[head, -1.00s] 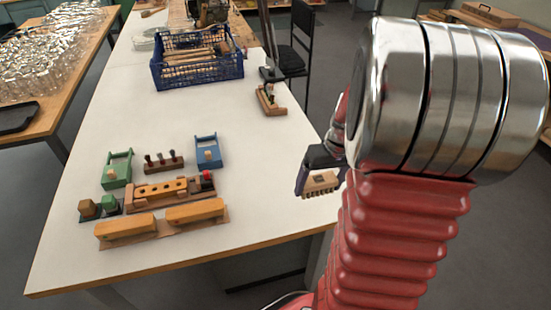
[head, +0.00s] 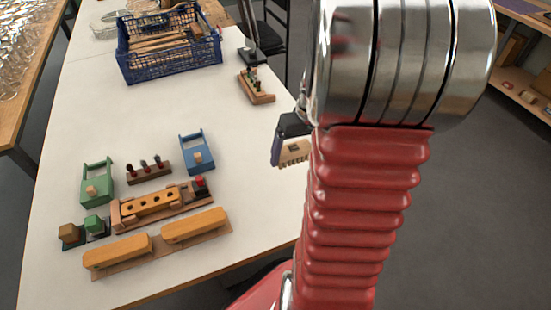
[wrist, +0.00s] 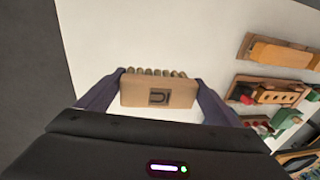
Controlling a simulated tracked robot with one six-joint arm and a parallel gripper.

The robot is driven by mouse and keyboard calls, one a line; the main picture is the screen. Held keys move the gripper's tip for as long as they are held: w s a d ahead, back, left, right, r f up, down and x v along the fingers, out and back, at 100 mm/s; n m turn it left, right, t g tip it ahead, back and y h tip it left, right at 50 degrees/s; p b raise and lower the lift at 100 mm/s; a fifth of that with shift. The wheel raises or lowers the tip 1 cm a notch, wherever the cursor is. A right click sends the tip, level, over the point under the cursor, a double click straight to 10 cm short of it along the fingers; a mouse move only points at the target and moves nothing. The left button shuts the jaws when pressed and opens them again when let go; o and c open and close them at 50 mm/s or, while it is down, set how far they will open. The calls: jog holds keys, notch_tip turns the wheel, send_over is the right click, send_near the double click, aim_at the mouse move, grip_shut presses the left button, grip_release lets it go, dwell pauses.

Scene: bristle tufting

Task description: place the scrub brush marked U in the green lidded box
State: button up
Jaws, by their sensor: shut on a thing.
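My gripper (head: 281,148) is shut on a scrub brush (head: 294,153), held by the right edge of the white table. In the wrist view the purple fingers (wrist: 158,92) grip the brush (wrist: 130,92) at both ends. Its tan block shows a dark U facing the camera, and its bristles point away to the far side. The green box (head: 97,187) stands on the left of the table, with a small wooden knob in its front. I cannot tell how its lid sits. The box is well apart from my gripper.
A blue box (head: 197,155) stands right of the green one, with a rack of dark-handled pieces (head: 149,170) between. Nearer are a holed wooden block (head: 150,203) and two orange-topped blocks (head: 195,226). A blue basket (head: 170,60) is behind. The mid-table is clear.

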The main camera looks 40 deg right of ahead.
jog(key=shift+a+f, duration=0.1)
jog(key=shift+f, duration=3)
jog(key=shift+f, duration=0.1)
jog(key=shift+f, duration=1.8)
jog(key=o, duration=1.3)
jog(key=shift+c, duration=0.2)
jog(key=shift+r, duration=0.1)
jog(key=r, duration=0.4)
jog(key=s+d+r, duration=0.1)
jog(key=r, duration=0.6)
jog(key=shift+s+d+r, duration=0.15)
jog(key=shift+s+r, duration=0.05)
jog(key=shift+r, duration=0.15)
